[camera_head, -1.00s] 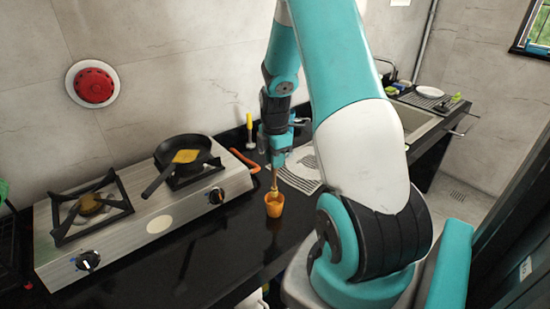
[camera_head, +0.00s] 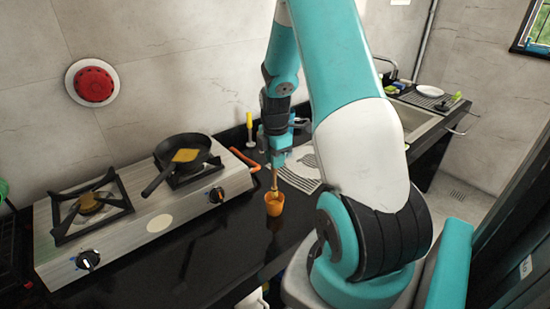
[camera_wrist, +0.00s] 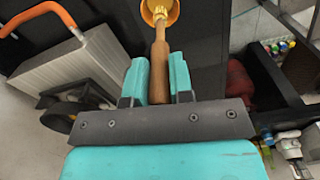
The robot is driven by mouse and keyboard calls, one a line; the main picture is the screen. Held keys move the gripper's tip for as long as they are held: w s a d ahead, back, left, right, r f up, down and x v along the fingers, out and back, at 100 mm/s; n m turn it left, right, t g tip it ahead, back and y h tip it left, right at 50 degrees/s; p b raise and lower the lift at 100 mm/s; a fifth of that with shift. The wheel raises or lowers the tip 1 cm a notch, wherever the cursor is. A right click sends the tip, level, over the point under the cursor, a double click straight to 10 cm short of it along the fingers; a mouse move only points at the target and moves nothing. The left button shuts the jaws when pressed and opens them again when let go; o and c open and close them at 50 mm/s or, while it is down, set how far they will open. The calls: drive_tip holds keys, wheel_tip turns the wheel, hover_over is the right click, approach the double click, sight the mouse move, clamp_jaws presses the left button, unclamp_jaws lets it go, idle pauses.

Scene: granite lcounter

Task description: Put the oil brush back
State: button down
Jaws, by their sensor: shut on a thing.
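The oil brush (camera_wrist: 160,68) has a light wooden handle. In the wrist view my gripper (camera_wrist: 160,80) is shut on that handle, between its two teal fingers. The brush's far end is in an orange cup (camera_wrist: 160,10). In the head view the orange cup (camera_head: 274,204) stands on the black counter, with the brush (camera_head: 274,180) upright and its lower end inside the cup's mouth. My gripper (camera_head: 276,160) is right above the cup. The bristles are hidden in the cup, and I cannot tell whether they touch its bottom.
A steel gas stove (camera_head: 150,215) with a black pan (camera_head: 180,160) holding yellow food is on the left. An orange hose (camera_head: 243,158) runs behind. A yellow-handled tool (camera_head: 250,125) stands near the wall. The front counter is clear.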

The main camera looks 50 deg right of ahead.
sight(275, 175)
drive_tip(key=shift+f, duration=0.4)
drive_tip(key=shift+f+b, duration=0.2)
drive_tip(key=shift+b, duration=0.1)
drive_tip(key=shift+f+b, duration=1)
drive_tip(key=shift+f, duration=0.6)
drive_tip(key=shift+f+b, duration=0.95)
drive_tip(key=shift+f, duration=0.2)
drive_tip(key=c, duration=0.9)
unclamp_jaws()
